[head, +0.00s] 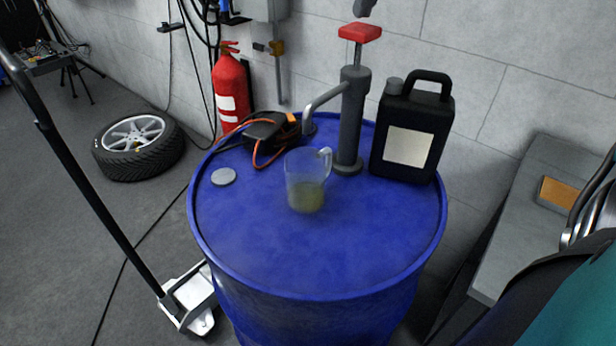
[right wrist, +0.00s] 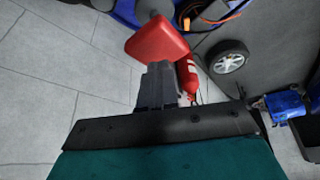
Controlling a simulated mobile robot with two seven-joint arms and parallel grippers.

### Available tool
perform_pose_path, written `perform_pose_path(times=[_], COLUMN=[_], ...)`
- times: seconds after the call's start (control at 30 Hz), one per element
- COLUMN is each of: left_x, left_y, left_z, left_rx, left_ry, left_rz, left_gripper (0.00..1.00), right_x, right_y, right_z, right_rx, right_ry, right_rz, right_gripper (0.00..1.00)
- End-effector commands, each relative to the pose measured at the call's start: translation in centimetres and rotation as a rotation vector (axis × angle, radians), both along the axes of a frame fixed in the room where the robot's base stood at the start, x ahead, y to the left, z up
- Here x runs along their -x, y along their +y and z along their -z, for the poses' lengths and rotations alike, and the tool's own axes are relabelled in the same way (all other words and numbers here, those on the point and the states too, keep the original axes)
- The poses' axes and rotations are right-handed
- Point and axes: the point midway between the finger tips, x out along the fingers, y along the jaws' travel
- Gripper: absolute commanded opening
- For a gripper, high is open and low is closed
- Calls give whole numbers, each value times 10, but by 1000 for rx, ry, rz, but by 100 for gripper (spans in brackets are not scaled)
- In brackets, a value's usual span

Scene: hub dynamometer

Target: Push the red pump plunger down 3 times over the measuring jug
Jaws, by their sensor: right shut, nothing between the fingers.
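The red pump plunger (head: 360,32) tops the grey pump (head: 350,120), which stands upright on the blue drum (head: 300,262); a short length of rod shows below its red head. The clear measuring jug (head: 306,178) stands on the drum in front of the pump and holds some yellowish liquid. The bent metal spout (head: 326,97) ends behind the jug in the picture. My right gripper (head: 364,8) is shut and empty, just above the plunger with a small gap. In the right wrist view its fingers (right wrist: 160,72) point at the red head (right wrist: 157,42). My left gripper is out of view.
A black canister (head: 412,130) stands right of the pump. A black device with an orange cable (head: 268,130) and a grey cap (head: 223,176) lie on the drum at left. A fire extinguisher (head: 231,88) stands behind. The drum's front top is clear.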

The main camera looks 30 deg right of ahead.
Motion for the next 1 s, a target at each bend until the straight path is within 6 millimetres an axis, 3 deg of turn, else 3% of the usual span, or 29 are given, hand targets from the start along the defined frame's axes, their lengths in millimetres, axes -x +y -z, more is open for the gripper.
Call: perform_pose_path(times=[0.27, 0.8, 1.0], left_x=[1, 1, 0], left_y=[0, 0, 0], left_z=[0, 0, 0], left_rx=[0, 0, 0], left_ry=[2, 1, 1], left_rz=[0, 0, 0], left_gripper=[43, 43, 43], right_x=[0, 0, 0], right_y=[0, 0, 0], right_z=[-3, -54, -60], right_rx=[0, 1, 0], right_ry=[-1, -2, 0], right_rz=[0, 0, 0], right_gripper=[0, 0, 0])
